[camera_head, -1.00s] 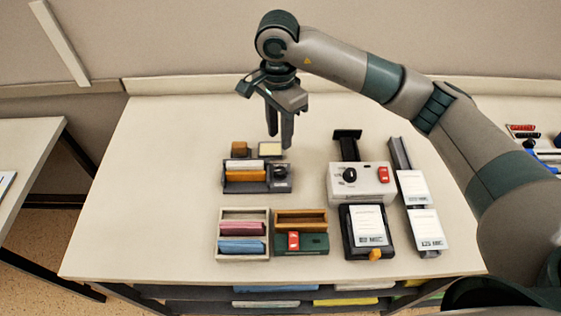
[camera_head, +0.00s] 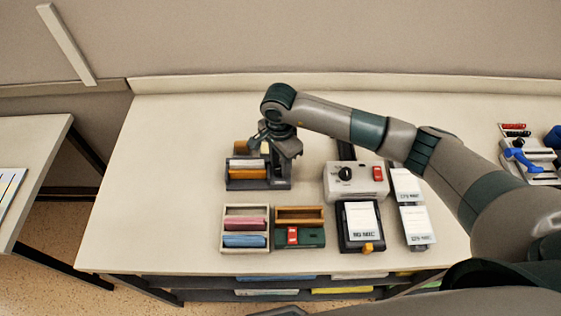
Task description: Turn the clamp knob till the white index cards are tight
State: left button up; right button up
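The white index cards (camera_head: 247,163) stand in the dark clamp holder (camera_head: 258,186), behind an orange block (camera_head: 247,175). The clamp knob sits at the holder's right end, where my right gripper (camera_head: 279,174) now covers it. That gripper points down, its fingers at the knob's place. I cannot tell whether the fingers touch the knob or how far apart they are. How tightly the cards are held does not show. My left gripper is out of view.
In front of the holder are a tray (camera_head: 223,230) with pink and blue blocks and a green device (camera_head: 313,239). A grey box with a black dial and red switch (camera_head: 361,188) stands right of it. The table's left side (camera_head: 160,190) is clear.

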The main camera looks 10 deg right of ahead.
grip_shut()
jog(key=c, duration=0.8)
grip_release()
jog(key=c, duration=0.8)
grip_release()
jog(key=c, duration=0.8)
grip_release()
jog(key=shift+f+m+b, duration=0.15)
jog(key=shift+m+b, duration=0.45)
jog(key=shift+b, duration=0.3)
jog(key=c, duration=0.8)
grip_release()
jog(key=m+b, duration=0.9)
jog(key=b, duration=0.1)
jog(key=shift+f, duration=0.1)
jog(key=c, duration=0.8)
grip_release()
jog(key=shift+r+m+b, duration=0.15)
jog(key=shift+m+b, duration=0.7)
jog(key=shift+m, duration=0.2)
jog(key=shift+r+m+b, duration=0.1)
jog(key=shift+m+b, duration=0.75)
jog(key=shift+m, duration=0.2)
jog(key=c, duration=0.8)
grip_release()
jog(key=c, duration=0.8)
grip_release()
